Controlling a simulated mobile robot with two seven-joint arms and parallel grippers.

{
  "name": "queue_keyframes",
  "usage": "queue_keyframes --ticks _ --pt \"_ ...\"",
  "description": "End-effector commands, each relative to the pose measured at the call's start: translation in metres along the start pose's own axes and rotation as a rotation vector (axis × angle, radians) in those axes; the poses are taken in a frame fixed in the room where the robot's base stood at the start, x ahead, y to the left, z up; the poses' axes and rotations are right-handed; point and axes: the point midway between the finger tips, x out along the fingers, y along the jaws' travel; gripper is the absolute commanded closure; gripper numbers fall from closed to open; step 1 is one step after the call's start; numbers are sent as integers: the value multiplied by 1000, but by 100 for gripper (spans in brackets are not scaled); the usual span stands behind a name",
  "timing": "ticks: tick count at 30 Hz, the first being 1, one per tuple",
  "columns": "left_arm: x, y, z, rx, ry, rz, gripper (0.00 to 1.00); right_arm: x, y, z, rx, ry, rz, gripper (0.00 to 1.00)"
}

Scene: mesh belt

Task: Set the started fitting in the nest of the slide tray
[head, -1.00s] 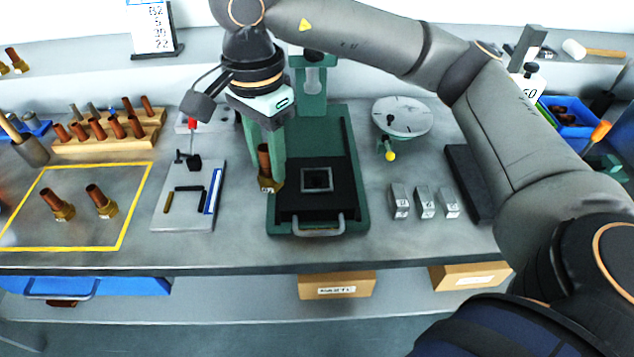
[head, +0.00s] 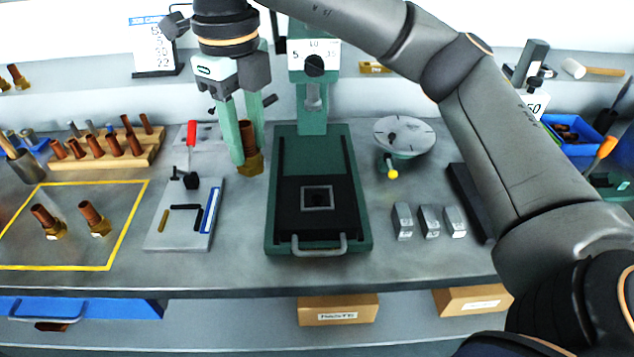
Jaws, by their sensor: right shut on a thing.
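My right gripper (head: 248,152) is shut on the started fitting (head: 250,163), a brass hex nut with a copper tube standing up from it. The fitting is roughly upright, left of the green press base, with the nut low between the fingertips. I cannot tell its exact height above the bench. The black slide tray (head: 335,224) lies in the green press (head: 364,235), with its handle toward me. Its nest (head: 317,198) is a grey square frame, and it looks empty. The fitting is apart from the nest, to its left. My left gripper is not in view.
Two similar fittings (head: 95,219) stand in a yellow-outlined area at left. A grey plate with small tools (head: 178,230) lies left of the press. A wooden rack (head: 92,163) holds copper tubes. Right of the press are a round dial stand (head: 405,132) and several metal blocks (head: 429,222).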

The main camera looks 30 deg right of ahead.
Motion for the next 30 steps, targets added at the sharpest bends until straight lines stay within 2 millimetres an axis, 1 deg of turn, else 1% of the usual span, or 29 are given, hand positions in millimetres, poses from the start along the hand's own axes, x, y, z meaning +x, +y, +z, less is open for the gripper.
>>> queue_keyframes --ticks 1,6,9,12,15,20,23,27,30 --pt "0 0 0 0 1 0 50 7 -13 -8 5 1 0 100" --pt "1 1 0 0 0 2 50 25 -48 -30 5 1 1 100" --pt "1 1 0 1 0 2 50 46 -62 -39 2 3 0 100" --pt "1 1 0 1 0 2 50 61 -72 -45 1 1 -1 100" --pt "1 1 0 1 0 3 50 70 -79 -48 -1 1 0 100" --pt "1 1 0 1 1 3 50 77 -84 -52 -3 0 -1 100" --pt "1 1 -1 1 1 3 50 87 -90 -56 0 1 -1 100" --pt "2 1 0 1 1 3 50 109 -88 -55 -3 2 0 100" --pt "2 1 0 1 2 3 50 115 -88 -55 -3 0 -1 100"
